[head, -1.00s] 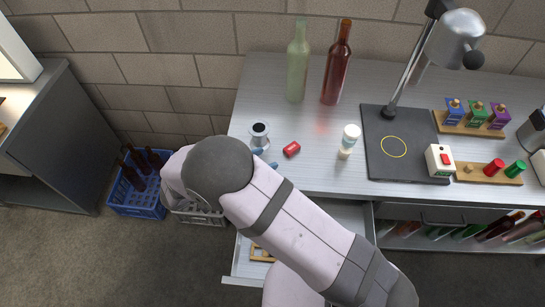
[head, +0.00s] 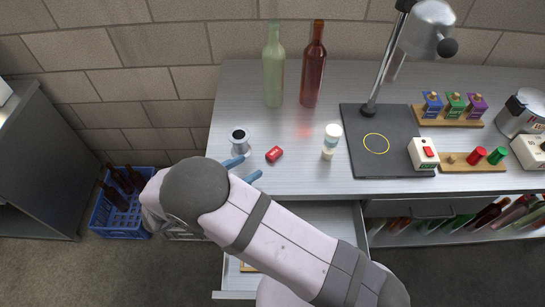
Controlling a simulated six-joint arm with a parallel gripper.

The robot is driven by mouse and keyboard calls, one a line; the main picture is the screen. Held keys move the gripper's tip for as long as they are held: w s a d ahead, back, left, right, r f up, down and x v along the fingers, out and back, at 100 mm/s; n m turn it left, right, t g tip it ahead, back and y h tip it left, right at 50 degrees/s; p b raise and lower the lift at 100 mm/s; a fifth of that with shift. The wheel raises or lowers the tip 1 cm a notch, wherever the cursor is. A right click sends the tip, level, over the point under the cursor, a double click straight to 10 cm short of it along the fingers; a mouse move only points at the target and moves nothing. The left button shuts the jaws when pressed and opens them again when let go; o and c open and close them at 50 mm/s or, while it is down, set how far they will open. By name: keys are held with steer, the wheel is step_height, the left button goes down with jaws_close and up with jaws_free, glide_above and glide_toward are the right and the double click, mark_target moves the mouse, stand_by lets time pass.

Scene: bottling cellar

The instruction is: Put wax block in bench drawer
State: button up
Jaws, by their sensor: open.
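The wax block (head: 274,154) is a small red block with pale lettering, lying on the metal bench top (head: 300,183) near its front left. My gripper (head: 249,167) is low at the front edge of the bench, just left of the wax block. Its two blue fingers are spread, with nothing seen between them, and they look apart from the block. The bench drawer (head: 240,294) is pulled out below the bench top.
Green (head: 273,68) and red (head: 313,68) bottles stand behind. A dark mat (head: 370,155) lies farther right. A blue crate (head: 118,207) is on the floor.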

mark_target(268, 157)
steer(key=w+f, duration=0.1)
steer(key=w+d+f+b, duration=0.1)
steer(key=shift+d+f+t+h, duration=0.3)
steer(key=shift+w+d+r+p, duration=0.15)
steer(key=shift+w+d+p, duration=0.15)
steer(key=shift+d, duration=0.1)
steer(key=shift+w+d+f, duration=0.2)
steer(key=shift+w+d, duration=0.25)
steer(key=shift+r+p+x, duration=0.2)
steer(key=shift+p+x, duration=1.2)
steer(key=shift+x, duration=0.5)
steer(key=shift+w+d+f, duration=0.25)
steer(key=shift+w+d, duration=0.25)
jaws_close()
